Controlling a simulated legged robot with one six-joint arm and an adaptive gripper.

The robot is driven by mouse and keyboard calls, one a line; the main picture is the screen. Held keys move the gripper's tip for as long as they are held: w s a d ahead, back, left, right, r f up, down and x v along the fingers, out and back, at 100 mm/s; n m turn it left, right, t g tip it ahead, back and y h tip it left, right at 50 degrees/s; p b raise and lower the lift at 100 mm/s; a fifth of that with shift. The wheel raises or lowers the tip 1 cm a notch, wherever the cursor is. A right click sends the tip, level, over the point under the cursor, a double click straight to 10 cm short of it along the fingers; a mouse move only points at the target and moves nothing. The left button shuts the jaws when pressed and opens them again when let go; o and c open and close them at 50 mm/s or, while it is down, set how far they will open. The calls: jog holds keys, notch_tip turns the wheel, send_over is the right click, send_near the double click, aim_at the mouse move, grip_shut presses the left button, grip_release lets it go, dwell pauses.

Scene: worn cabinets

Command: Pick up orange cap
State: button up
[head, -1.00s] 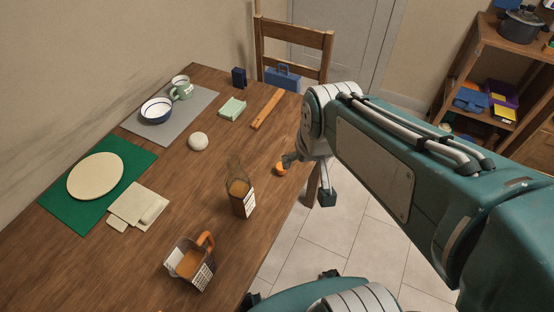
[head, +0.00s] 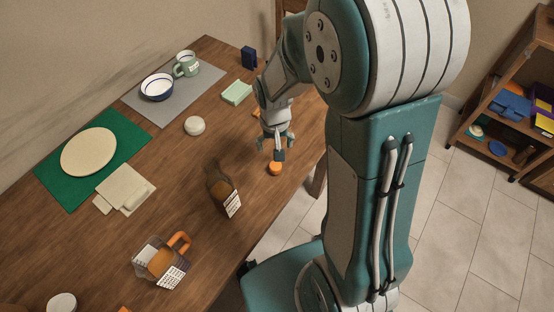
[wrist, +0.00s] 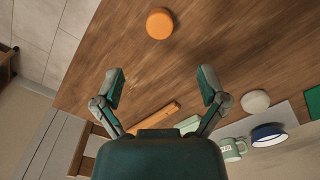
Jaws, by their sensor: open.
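The orange cap (head: 275,168) is a small round disc lying on the wooden table near its right edge. In the wrist view the cap (wrist: 160,23) shows whole, at the top centre, beyond my fingertips. My gripper (head: 277,150) points down just above and behind the cap in the head view. In the wrist view my gripper (wrist: 162,82) has its two fingers wide apart, with only bare table between them. Nothing is held, and the cap is apart from both fingers.
A pale round object (head: 194,126) lies left of my gripper. A wooden strip (wrist: 154,118) and a chair (wrist: 92,140) show in the wrist view.

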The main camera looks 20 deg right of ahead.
send_over(276, 165)
jog(key=a, duration=0.1)
notch_tip(276, 165, down, 5)
jog(key=shift+w+a+r, duration=0.1)
jog(key=shift+a, duration=0.05)
jog(key=shift+d+f, duration=0.4)
jog(key=shift+f, duration=0.15)
jog(key=f, duration=0.4)
jog(key=shift+d+f, duration=0.2)
jog(key=shift+d, duration=0.1)
jog(key=shift+a+f, duration=0.25)
jog(key=shift+a, duration=0.05)
jog(key=shift+c, duration=0.2)
jog(key=shift+d, duration=0.2)
jog(key=c, duration=0.8)
